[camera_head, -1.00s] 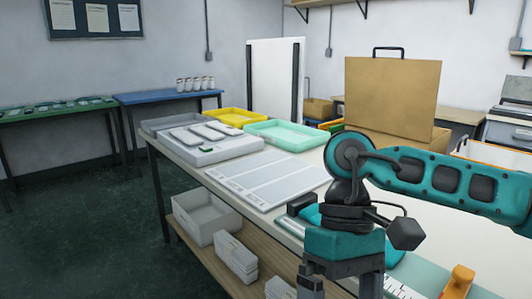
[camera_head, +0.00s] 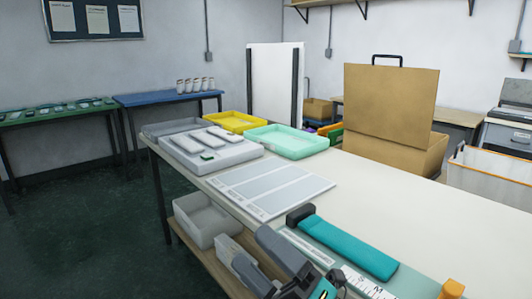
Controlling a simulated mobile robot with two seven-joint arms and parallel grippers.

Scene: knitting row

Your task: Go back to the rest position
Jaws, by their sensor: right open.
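My right gripper (camera_head: 252,248) is low in the head view, at the bottom middle in front of the table's near edge. Its two grey fingers point up and left, apart, with nothing between them. Most of my right arm is out of the picture below. My left gripper is not in view. A long teal tool (camera_head: 348,245) with a black end lies flat on the table, right of the gripper and apart from it.
A grey bin (camera_head: 205,222) stands on the lower shelf. The table's middle right is clear.

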